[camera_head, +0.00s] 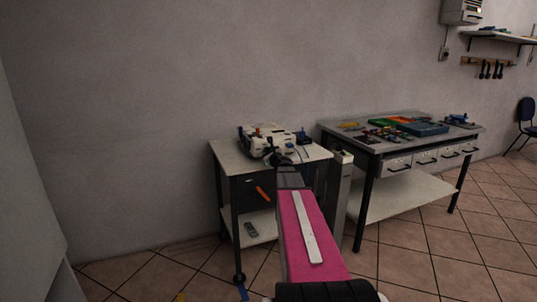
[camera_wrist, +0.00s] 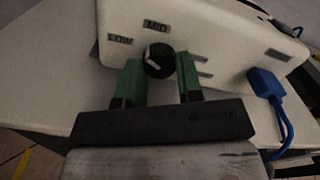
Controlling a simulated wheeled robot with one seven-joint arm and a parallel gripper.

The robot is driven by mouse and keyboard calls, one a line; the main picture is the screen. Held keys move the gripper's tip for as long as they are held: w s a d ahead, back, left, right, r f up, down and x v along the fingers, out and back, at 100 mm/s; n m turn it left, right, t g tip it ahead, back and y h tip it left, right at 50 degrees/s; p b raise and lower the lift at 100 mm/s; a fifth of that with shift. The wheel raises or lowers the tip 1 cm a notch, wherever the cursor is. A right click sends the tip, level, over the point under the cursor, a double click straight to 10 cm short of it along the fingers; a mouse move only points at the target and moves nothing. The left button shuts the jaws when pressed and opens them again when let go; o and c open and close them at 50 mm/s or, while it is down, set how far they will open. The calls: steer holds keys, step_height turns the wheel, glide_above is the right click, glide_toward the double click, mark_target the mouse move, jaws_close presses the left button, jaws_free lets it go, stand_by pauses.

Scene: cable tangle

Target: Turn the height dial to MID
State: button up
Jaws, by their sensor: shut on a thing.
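The white device (camera_head: 262,136) stands on the small cart in the head view. In the wrist view, its white face carries the round black dial (camera_wrist: 158,60). A LOW label (camera_wrist: 120,40) sits to the dial's upper left and a MID label (camera_wrist: 155,25) directly above it. The white mark on the dial shows on its left part; its exact heading is hard to read. My gripper (camera_wrist: 160,78) has its green fingers on both sides of the dial, shut on it. In the head view my gripper (camera_head: 279,160) is at the device's front, and the dial is hidden.
A blue plug (camera_wrist: 265,83) with a blue cable sits in the device right of my gripper. The cart (camera_head: 228,158) has a remote-like object (camera_head: 251,229) on its lower shelf. A workbench (camera_head: 345,133) with trays and tools stands to the right.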

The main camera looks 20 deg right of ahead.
steer(key=m, duration=0.5)
steer(key=shift+a+f, duration=0.15)
steer(key=shift+f, duration=0.05)
steer(key=shift+a+m, duration=0.1)
steer(key=shift+m, duration=1.6)
steer(key=shift+c, duration=0.2)
steer(key=shift+r, duration=0.1)
steer(key=shift+c, duration=0.4)
steer(key=o, duration=1)
steer(key=shift+o, duration=0.2)
steer(key=shift+s, duration=0.1)
steer(key=s, duration=1)
steer(key=shift+s+d, duration=0.3)
